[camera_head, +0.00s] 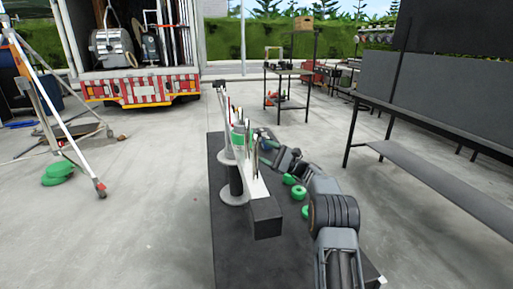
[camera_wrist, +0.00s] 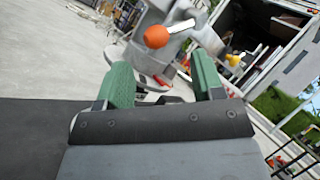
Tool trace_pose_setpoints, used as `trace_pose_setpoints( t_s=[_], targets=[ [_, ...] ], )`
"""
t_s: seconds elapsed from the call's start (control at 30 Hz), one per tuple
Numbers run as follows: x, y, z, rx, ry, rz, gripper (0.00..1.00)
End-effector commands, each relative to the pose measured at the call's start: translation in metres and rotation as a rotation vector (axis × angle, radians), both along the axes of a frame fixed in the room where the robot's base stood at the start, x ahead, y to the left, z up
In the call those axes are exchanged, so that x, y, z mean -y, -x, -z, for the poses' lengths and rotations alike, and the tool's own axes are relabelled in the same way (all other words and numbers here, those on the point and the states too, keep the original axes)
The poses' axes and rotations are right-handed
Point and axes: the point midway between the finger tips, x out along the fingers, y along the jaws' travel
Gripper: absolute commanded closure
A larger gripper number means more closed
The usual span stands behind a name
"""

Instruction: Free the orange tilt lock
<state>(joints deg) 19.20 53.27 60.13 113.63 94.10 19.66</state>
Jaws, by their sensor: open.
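The orange tilt lock (camera_wrist: 156,36) is a round orange knob on a short metal lever, set on a grey metal body (camera_wrist: 152,50). In the wrist view it stands past the fingertips, between them and slightly above. My gripper (camera_wrist: 162,72) is open, its two green fingers apart with nothing between them. The knob looks clear of both fingers. In the head view my arm reaches to the right side of a tall rig (camera_head: 236,180) with a grey round base.
A yellow knob (camera_wrist: 232,60) sits right of the orange one.

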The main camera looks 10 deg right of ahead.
Motion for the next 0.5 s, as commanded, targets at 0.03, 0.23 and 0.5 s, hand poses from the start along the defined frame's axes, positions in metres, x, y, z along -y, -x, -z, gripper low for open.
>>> trace_pose_setpoints(
  t_s=[0.03,0.23,0.5],
  targets=[
    [0.01,0.004,0.004,-0.002,0.0,0.003,0.38],
    [0.042,0.018,0.019,-0.002,0.0,0.003,0.38],
    [0.066,0.03,0.031,0.001,0.0,0.001,0.38]
  ],
)
